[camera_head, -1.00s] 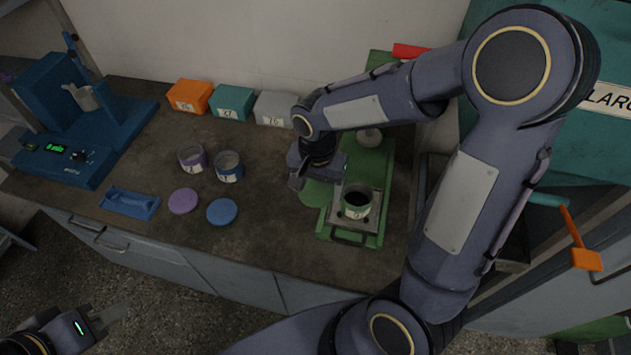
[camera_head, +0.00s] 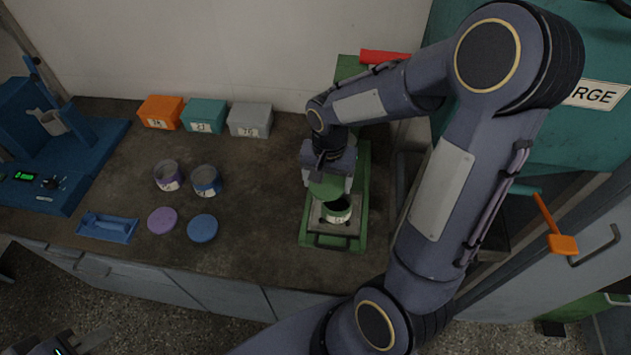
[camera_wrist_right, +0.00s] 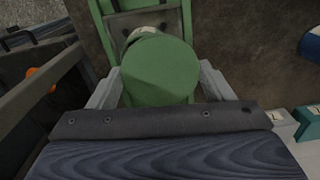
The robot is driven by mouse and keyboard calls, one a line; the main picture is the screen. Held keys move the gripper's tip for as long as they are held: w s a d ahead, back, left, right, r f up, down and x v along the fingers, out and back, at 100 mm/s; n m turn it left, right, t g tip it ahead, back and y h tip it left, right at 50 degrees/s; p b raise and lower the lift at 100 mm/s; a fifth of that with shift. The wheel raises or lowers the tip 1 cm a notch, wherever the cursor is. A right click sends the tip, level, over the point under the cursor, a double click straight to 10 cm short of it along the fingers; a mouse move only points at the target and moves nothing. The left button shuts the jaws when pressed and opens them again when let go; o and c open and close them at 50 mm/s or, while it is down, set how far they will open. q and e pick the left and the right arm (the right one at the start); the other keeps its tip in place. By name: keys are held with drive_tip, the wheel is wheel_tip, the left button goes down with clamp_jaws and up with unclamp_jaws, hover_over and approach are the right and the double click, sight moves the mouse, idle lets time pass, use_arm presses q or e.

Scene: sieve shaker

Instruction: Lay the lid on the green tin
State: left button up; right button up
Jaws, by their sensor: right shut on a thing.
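The green tin (camera_head: 338,213) stands upright and open, with a dark inside, on the grey plate of the green shaker in the head view. My right gripper (camera_head: 327,178) is shut on the green lid (camera_head: 327,188), above and just behind the tin. In the right wrist view the lid (camera_wrist_right: 160,68) lies between the two fingers (camera_wrist_right: 160,86) and hides most of the tin; a bit of pale label (camera_wrist_right: 146,30) shows past its edge. My left gripper (camera_head: 88,342) is at the bottom left edge, mostly cut off, far from the tin.
The green shaker base (camera_head: 350,243) extends back under my right arm. Open purple (camera_head: 168,176) and blue (camera_head: 206,181) tins stand left, with purple (camera_head: 162,221) and blue (camera_head: 202,228) lids in front. Orange (camera_head: 161,112), teal (camera_head: 204,116) and grey (camera_head: 250,120) boxes line the wall.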

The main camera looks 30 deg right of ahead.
sight(340, 180)
drive_tip(key=shift+s+d+f, duration=0.1)
drive_tip(key=shift+d, duration=0.8)
drive_tip(key=shift+s+d+f, duration=0.1)
drive_tip(key=shift+d+f, duration=0.25)
drive_tip(key=shift+d, duration=0.35)
drive_tip(key=shift+f+b, duration=0.9)
drive_tip(key=shift+f, duration=0.05)
drive_tip(key=shift+a+f+b, duration=0.1)
drive_tip(key=shift+f+b, duration=1.25)
drive_tip(key=shift+f, duration=0.3)
drive_tip(key=shift+f+b, duration=0.55)
drive_tip(key=shift+b, duration=0.2)
drive_tip(key=o, duration=1)
drive_tip(key=shift+f, duration=0.1)
